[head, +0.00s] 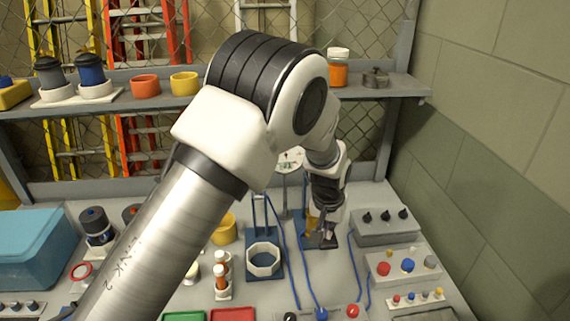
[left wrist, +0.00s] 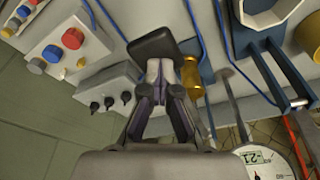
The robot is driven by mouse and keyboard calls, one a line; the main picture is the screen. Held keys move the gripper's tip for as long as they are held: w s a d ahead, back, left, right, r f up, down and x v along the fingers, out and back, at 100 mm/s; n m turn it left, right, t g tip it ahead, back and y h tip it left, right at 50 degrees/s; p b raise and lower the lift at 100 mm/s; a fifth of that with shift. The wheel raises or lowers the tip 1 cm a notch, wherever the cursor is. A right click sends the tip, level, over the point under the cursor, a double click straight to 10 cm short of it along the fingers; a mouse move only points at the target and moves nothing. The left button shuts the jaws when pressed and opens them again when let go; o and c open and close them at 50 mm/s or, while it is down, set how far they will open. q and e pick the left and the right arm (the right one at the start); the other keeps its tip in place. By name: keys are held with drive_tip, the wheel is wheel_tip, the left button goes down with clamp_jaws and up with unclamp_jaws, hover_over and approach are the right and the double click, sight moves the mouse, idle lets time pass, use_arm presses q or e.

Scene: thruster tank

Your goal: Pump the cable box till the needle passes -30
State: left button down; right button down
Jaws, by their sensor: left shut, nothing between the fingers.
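The round white dial gauge (left wrist: 262,165) is cut off at the lower right of the left wrist view; its small display seems to read about -21, and the needle is not clear. In the head view the gauge (head: 290,160) is partly hidden behind my arm. A brass cylinder (left wrist: 191,75) stands on a blue base, with a black block (left wrist: 165,44) beside it. My left gripper (head: 324,236) is shut and empty, its fingertips (left wrist: 160,72) close to the black block; contact is unclear. I cannot tell which thing is the cable box. My right gripper is out of view.
An octagonal white ring (head: 264,272) on a blue stand is left of the gripper. A grey box with black knobs (head: 386,226) and a panel with coloured knobs (head: 402,264) stand right. Blue cables (head: 287,262) cross the bench. A shelf (head: 218,97) runs behind.

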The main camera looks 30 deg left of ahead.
use_arm(q)
drive_tip(key=x, duration=0.1)
drive_tip(key=b+x, duration=0.1)
drive_tip(key=x, duration=0.1)
drive_tip(key=shift+s+f, duration=0.25)
drive_tip(key=shift+s, duration=0.05)
drive_tip(key=w+p+v, duration=0.2)
drive_tip(key=p+v, duration=0.9)
drive_tip(key=v, duration=0.2)
drive_tip(key=shift+w+r, duration=0.35)
drive_tip(key=shift+r, duration=0.05)
drive_tip(key=shift+w+a+f, duration=0.1)
drive_tip(key=shift+w, duration=0.1)
